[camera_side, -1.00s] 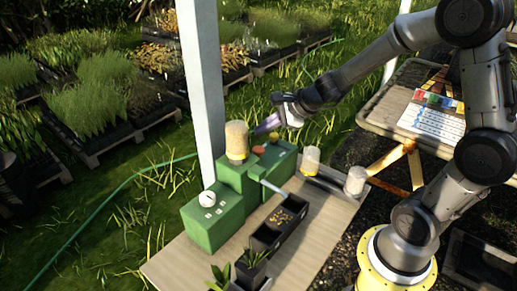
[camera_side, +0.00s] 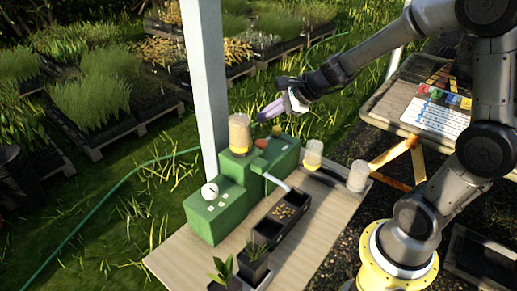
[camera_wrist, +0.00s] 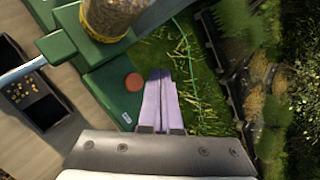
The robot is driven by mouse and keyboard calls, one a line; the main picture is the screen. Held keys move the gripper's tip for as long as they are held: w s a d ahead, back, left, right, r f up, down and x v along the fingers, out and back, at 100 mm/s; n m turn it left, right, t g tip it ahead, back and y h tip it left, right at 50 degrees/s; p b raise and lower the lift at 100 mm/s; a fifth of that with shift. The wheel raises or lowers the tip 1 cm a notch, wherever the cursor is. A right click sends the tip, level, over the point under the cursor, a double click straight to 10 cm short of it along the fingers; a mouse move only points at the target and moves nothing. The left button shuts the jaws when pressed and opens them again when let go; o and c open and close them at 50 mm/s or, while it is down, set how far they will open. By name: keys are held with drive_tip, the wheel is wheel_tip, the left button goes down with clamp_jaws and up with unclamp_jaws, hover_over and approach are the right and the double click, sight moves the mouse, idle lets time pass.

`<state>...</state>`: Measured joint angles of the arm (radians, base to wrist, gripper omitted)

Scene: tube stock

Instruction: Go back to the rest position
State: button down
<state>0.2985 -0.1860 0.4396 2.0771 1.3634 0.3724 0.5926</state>
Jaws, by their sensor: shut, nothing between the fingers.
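My gripper (camera_side: 270,110) is in the air above the right end of the green machine (camera_side: 213,218), to the right of its seed hopper. Its pale purple fingers are together with nothing between them. In the wrist view the shut fingers (camera_wrist: 161,100) point past the red-orange button (camera_wrist: 134,82) on the machine's green box, with grass beyond. No contact with the machine shows.
The hopper (camera_side: 240,134) full of grain stands tall on the machine. A black tray (camera_side: 262,233) with yellow bits sits before the spout. Two clear jars (camera_side: 313,155) stand right of the machine. A white post (camera_side: 207,90) rises behind. A wooden table (camera_side: 395,105) holds a chart.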

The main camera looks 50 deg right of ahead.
drive_tip(key=s+a+r+n+g+y, duration=0.1)
drive_tip(key=s+a+r+n, duration=0.25)
drive_tip(key=s+n, duration=0.3)
drive_tip(key=s+a+r+n+g+y, duration=0.1)
drive_tip(key=s+a+r+n, duration=0.1)
drive_tip(key=s+a+n, duration=0.4)
drive_tip(key=s+d+n+g+h, duration=0.1)
drive_tip(key=s+d+n+h, duration=0.3)
drive_tip(key=s+n, duration=0.7)
drive_tip(key=shift+s+d+f, duration=0.2)
drive_tip(key=shift+s+d, duration=0.3)
drive_tip(key=shift+s, duration=0.2)
drive_tip(key=shift+n, duration=0.25)
